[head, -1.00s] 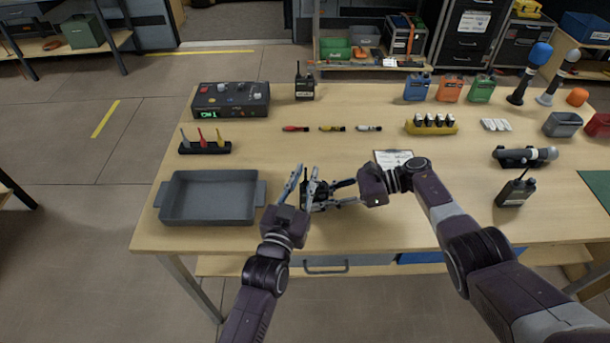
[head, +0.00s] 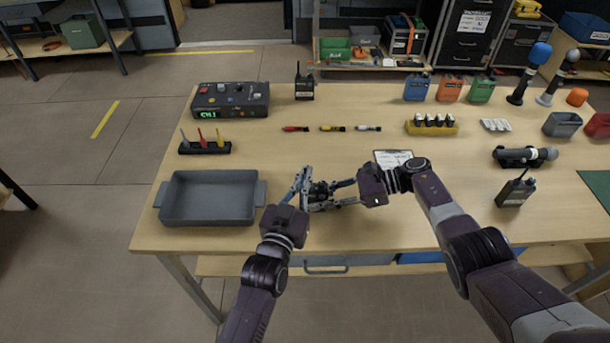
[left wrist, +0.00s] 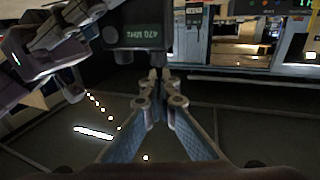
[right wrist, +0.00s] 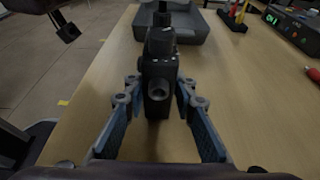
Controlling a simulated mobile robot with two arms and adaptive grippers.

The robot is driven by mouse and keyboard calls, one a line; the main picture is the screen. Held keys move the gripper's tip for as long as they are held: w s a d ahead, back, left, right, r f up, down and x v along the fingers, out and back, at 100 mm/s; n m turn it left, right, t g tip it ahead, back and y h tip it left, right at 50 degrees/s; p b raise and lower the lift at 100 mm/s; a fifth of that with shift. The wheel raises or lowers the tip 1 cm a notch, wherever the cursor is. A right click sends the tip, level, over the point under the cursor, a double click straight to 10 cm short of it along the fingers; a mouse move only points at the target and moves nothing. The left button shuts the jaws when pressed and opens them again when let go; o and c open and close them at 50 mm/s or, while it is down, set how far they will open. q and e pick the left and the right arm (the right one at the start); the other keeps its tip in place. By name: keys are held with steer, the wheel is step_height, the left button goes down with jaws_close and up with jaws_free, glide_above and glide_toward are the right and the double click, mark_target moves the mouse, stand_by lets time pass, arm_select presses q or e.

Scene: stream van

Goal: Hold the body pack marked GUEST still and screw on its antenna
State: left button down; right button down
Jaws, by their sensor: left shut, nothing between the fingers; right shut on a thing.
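A dark body pack (head: 320,189) is between my two grippers above the table's front part, partly hidden by the fingers. In the left wrist view the pack (left wrist: 141,34) shows a "470 MHz" label; I cannot read GUEST on it. My right gripper (head: 334,194) is shut on the pack. The right wrist view shows the pack (right wrist: 159,72) between its fingers, with a round fitting facing the camera. My left gripper (head: 303,174) is shut and empty, close beside the pack; its fingertips (left wrist: 160,98) meet just below a thin dark stub. I cannot tell whether that stub is the antenna.
A grey tray (head: 163,206) stands left of the grippers. A small rack (head: 205,149) with grey, red and yellow pieces is behind it. Other packs stand at the back (head: 305,88) and right (head: 515,190). A clipboard (head: 393,156) lies behind my right gripper.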

arm_select(q)
steer(key=shift+d+h, duration=0.1)
steer(key=shift+h, duration=0.2)
steer(key=shift+m+g+h, duration=1.2)
steer(key=shift+m+h, duration=0.6)
steer(key=shift+h, duration=0.3)
steer(key=shift+g+h, duration=0.3)
steer(key=shift+d+r+m+g+h, duration=0.1)
steer(key=shift+m+g+h, duration=0.3)
steer(key=shift+m+h, duration=0.4)
steer(key=shift+m+g+h, duration=1)
steer(key=shift+m+g, duration=0.1)
steer(key=shift+g, duration=0.3)
steer(key=shift+m+g, duration=0.3)
steer(key=shift+g, duration=0.1)
